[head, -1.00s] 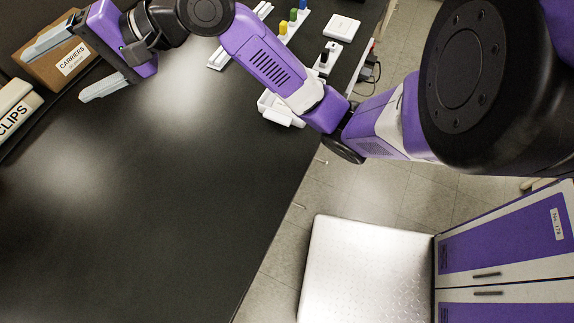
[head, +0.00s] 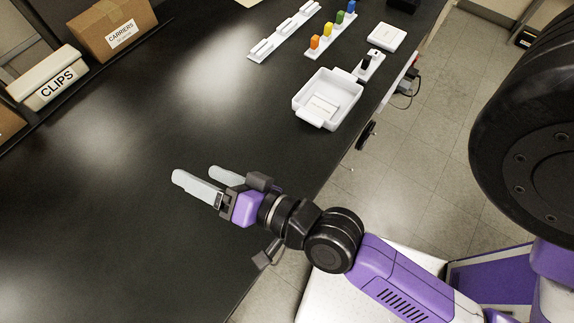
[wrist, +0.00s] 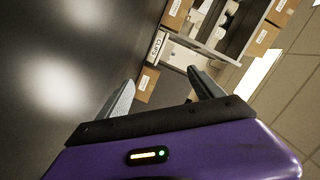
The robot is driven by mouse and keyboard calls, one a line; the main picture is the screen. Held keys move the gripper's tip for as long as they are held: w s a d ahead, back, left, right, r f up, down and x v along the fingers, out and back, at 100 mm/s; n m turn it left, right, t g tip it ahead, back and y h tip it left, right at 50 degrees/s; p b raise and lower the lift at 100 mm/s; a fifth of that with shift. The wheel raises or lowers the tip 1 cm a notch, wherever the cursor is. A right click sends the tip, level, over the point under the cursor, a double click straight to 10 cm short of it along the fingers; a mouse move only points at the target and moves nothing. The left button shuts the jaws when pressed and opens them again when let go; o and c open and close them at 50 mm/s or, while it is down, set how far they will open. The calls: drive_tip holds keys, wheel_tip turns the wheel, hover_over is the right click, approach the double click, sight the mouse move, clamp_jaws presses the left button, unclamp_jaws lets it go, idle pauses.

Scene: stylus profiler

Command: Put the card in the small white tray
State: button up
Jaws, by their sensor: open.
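The small white tray (head: 299,101) sits on the black bench near its right edge, in the upper middle of the head view. The tray and card are not in the wrist view.
A white rack with coloured pegs (head: 328,30), a slotted white strip (head: 284,30) and a flat white box (head: 372,37) stand beyond the tray. CLIPS (head: 50,82) and CARRIERS (head: 112,30) boxes line the left edge. The middle of the bench is clear.

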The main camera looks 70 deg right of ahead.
drive_tip(key=s+f+n, duration=0.1)
drive_tip(key=s, duration=0.2)
drive_tip(key=s+n, duration=0.1)
drive_tip(key=s, duration=0.1)
drive_tip(key=s+f+n+g, duration=0.1)
drive_tip(key=s+n, duration=0.1)
drive_tip(key=s, duration=0.1)
drive_tip(key=shift+s+d+f, duration=0.1)
drive_tip(key=shift+s+f, duration=0.2)
drive_tip(key=s+d+r+n+y, duration=0.1)
drive_tip(key=s+d+n, duration=0.1)
drive_tip(key=s+n, duration=0.6)
drive_tip(key=shift+s+g+y, duration=0.3)
drive_tip(key=shift+s+y, duration=0.1)
drive_tip(key=shift+s, duration=0.55)
drive_tip(key=shift+f, duration=0.15)
